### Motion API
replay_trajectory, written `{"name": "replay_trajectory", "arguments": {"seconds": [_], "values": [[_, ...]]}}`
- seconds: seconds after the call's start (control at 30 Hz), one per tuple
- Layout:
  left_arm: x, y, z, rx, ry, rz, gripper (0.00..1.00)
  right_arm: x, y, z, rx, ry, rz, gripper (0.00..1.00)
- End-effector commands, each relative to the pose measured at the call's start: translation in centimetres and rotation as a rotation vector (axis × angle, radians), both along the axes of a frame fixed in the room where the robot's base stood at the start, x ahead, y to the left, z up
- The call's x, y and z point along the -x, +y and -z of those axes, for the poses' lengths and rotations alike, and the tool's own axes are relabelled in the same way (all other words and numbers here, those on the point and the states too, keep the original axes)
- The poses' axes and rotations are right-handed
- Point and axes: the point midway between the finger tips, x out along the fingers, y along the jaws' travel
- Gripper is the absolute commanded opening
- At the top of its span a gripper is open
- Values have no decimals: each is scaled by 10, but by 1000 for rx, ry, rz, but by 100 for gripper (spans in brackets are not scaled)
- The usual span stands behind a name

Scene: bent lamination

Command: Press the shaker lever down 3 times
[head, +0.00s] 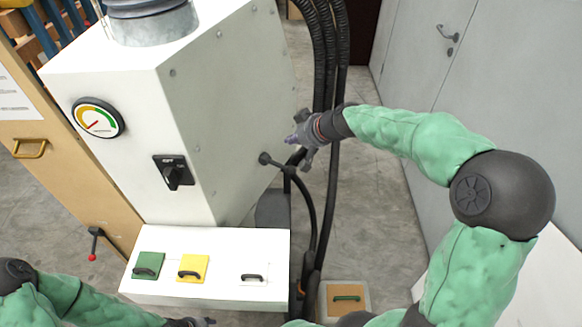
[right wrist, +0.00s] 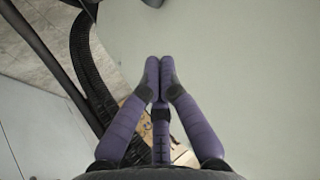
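A dark lever with a round end (head: 265,158) sticks out at the right side of the white machine (head: 240,90); I take it for the shaker lever. My right gripper (head: 291,139) is just above and to the right of it in the head view, apart from it as far as I can tell. In the right wrist view its purple fingers (right wrist: 159,68) are together with nothing between them. A dark rounded part (right wrist: 153,3), perhaps the lever, is cut off at that view's top edge. My left gripper (head: 205,321) barely shows at the bottom edge.
Black hoses (head: 335,60) hang behind my right gripper. A white ledge (head: 215,295) with green, yellow and white handled plates stands in front of the machine. A dial (head: 98,117) and a black switch (head: 173,172) are on its front. A red-knobbed lever (head: 94,243) is at the left.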

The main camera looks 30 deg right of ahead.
Motion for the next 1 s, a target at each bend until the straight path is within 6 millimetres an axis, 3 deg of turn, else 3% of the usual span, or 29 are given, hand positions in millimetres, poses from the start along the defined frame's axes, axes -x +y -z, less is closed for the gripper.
{"name": "replay_trajectory", "arguments": {"seconds": [0.27,0.7,1.0], "values": [[0,0,10,0,0,0,40,0,0,12,1,0,-1,0],[0,0,49,0,0,0,40,0,0,66,0,0,0,0],[0,0,74,0,0,0,40,0,0,87,1,-1,0,0]]}}
